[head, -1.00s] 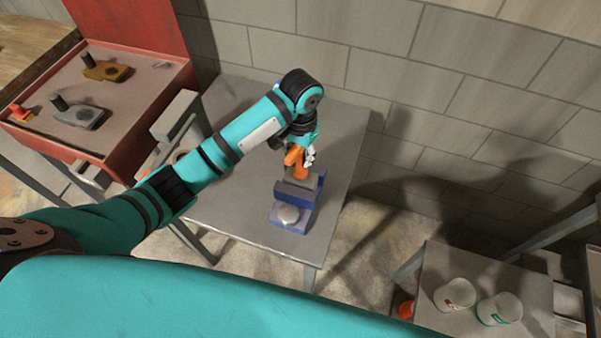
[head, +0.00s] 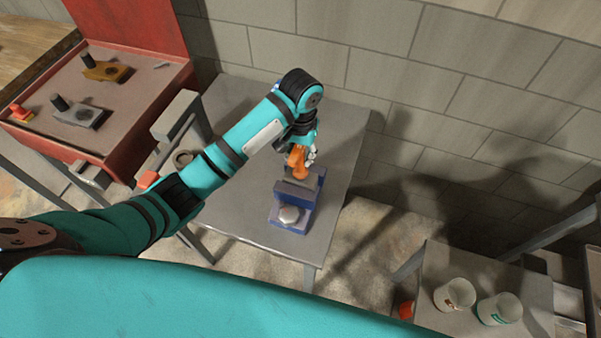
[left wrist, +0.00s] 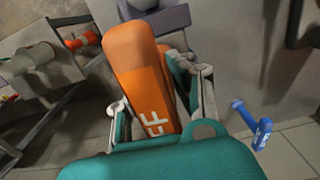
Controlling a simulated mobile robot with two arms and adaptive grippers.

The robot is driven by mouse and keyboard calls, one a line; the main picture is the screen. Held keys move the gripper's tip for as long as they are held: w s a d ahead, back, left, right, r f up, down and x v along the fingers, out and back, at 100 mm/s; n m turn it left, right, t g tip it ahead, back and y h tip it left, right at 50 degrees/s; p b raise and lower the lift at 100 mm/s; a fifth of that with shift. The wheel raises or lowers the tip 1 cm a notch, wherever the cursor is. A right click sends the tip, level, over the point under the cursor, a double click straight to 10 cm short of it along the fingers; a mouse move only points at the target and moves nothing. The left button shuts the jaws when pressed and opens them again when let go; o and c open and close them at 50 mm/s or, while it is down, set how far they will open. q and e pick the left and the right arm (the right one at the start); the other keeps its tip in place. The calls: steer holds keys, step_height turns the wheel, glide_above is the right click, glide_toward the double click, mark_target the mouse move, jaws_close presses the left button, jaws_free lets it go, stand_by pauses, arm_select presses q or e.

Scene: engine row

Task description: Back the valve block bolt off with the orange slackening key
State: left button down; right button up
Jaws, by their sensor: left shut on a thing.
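The orange slackening key (head: 297,160) is in my left gripper (head: 304,157), over the far part of the blue-purple valve block (head: 290,218) on the grey table. In the left wrist view the key (left wrist: 138,72), with white letters, lies between the two fingers of my left gripper (left wrist: 160,100). The key's lower end is at the block, but I cannot tell how it sits on the bolt, which is hidden. A silver dome (head: 288,214) shows on the block's near part. My right gripper is not in view.
A red-backed bench (head: 150,110) with plates and posts stands at the left. A blue lettered tool (left wrist: 250,124) shows in the left wrist view. Two white cups (head: 455,295) stand on a small table at lower right.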

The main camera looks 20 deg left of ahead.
arm_select(q)
steer(key=m, duration=0.7)
steer(key=shift+a+r, duration=0.1)
steer(key=m, duration=0.6)
steer(key=n, duration=0.4)
steer(key=shift+n, duration=0.5)
steer(key=shift+r, duration=2.75)
